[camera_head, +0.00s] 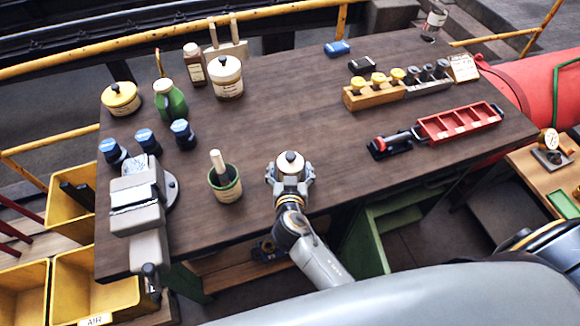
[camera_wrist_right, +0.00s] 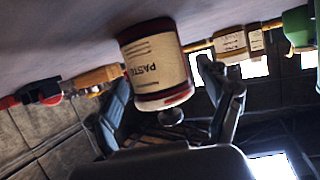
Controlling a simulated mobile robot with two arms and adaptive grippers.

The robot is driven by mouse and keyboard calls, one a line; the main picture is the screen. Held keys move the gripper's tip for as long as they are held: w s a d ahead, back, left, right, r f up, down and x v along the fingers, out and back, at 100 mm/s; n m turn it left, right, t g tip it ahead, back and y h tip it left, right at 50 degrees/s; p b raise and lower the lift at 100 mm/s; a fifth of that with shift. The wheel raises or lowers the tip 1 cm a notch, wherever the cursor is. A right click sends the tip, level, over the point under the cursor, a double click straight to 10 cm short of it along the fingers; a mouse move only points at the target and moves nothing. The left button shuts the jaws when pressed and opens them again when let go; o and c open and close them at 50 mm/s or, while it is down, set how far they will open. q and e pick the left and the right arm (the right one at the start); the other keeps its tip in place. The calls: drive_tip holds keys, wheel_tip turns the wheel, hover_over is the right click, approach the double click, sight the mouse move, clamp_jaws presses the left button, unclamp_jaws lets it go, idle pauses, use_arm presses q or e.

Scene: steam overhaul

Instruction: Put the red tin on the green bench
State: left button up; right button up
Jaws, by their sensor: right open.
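A tin with a cream lid and black knob (camera_head: 290,161) stands on the dark wooden bench top near its front edge. In the right wrist view, which is upside down, the tin (camera_wrist_right: 158,65) has a red rim and a cream label reading "PASTE". My right gripper (camera_head: 290,174) is open, with its fingers on either side of the tin. In the wrist view the gripper (camera_wrist_right: 168,95) shows a gap beside the tin. The bench (camera_head: 330,120) has a brown top and green frame parts (camera_head: 365,240) below. My left gripper is not in view.
A green pot with a brush (camera_head: 225,184) and a grey vise (camera_head: 138,200) stand to the left. A red tray (camera_head: 460,122) and wooden block with yellow knobs (camera_head: 375,93) lie to the right. Bare wood lies behind the tin. A smaller wooden bench (camera_head: 535,170) is at far right.

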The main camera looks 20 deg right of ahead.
drive_tip(key=v, duration=1.1)
drive_tip(key=shift+s, duration=0.2)
